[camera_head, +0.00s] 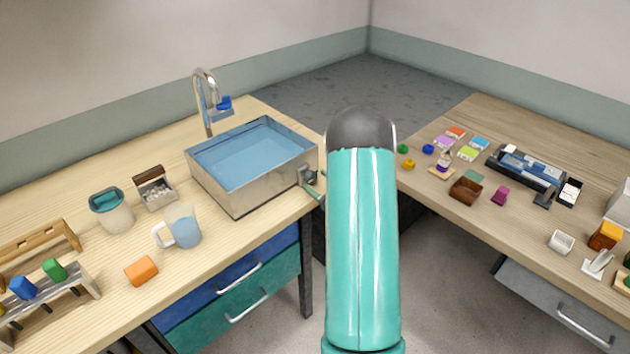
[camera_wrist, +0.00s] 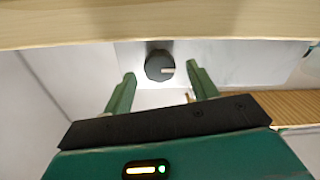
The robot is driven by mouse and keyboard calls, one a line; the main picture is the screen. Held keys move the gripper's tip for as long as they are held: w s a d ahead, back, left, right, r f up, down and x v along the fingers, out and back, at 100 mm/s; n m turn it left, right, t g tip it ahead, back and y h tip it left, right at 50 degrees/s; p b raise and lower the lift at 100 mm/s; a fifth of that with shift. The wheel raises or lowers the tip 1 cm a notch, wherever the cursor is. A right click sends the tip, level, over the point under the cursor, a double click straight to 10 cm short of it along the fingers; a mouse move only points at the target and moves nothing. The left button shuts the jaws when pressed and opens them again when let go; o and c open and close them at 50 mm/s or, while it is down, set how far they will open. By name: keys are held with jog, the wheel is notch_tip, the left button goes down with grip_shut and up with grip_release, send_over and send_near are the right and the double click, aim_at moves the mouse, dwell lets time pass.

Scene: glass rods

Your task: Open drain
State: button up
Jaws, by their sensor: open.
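The metal sink (camera_head: 245,192) stands on the left wooden counter, filled with blue water. A small grey and greenish fitting (camera_head: 309,177) shows at its right wall, beside my arm. I cannot tell whether part of it is my gripper. In the wrist view, a dark round knob (camera_wrist: 159,66) with a pale mark sits on a light surface below a wooden band. My gripper (camera_wrist: 160,71) is open, with one green finger on either side of the knob and a gap to each. My raised arm hides much of the middle in the head view. The drain opening itself is not visible.
A chrome faucet (camera_head: 206,101) stands behind the sink. A water pitcher (camera_head: 183,227), a lidded jar (camera_head: 112,212) and an orange block (camera_head: 141,271) stand at its left. Blue and green drawers (camera_head: 235,306) are below. The right table (camera_head: 550,130) holds many small items.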

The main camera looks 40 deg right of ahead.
jog(key=shift+w, duration=0.95)
jog(key=c, duration=1)
jog(key=shift+n, duration=0.3)
jog(key=n, duration=0.8)
jog(key=shift+n, duration=0.4)
jog(key=n, duration=0.4)
jog(key=shift+f, duration=0.1)
jog(key=shift+n, duration=2.2)
jog(key=shift+s, duration=0.1)
